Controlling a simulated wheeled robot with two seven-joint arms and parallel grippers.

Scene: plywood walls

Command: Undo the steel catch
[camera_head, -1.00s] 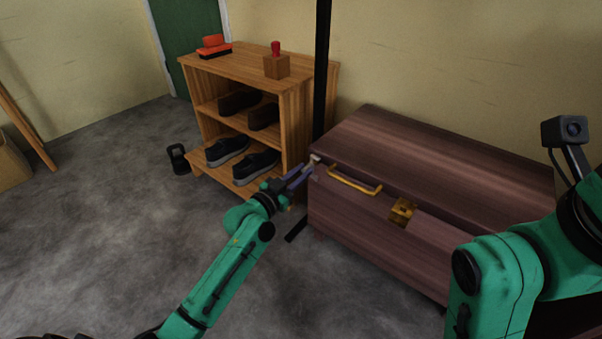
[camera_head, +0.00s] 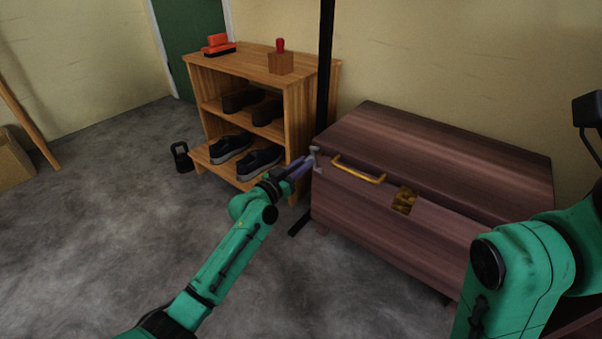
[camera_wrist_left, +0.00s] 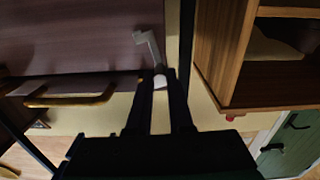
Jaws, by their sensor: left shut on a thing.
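The steel catch (camera_head: 316,153) is a small grey bent piece at the left front corner of the dark wooden chest (camera_head: 430,150). My left gripper (camera_head: 307,163) reaches it from the front left and is shut on it. In the left wrist view the catch (camera_wrist_left: 149,45) runs as a grey crank from the chest's face down to my left gripper (camera_wrist_left: 160,82), with its pale end between the two fingers. The chest's lid is down. My right arm shows at the right edge, with its gripper out of the picture.
A yellow handle (camera_head: 358,172) and a brass plate (camera_head: 405,200) are on the chest's front. A shoe rack (camera_head: 300,100) and a black post (camera_head: 324,70) stand close left of the chest. A kettlebell (camera_head: 181,157) is on the floor. The floor (camera_head: 120,220) in front is open.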

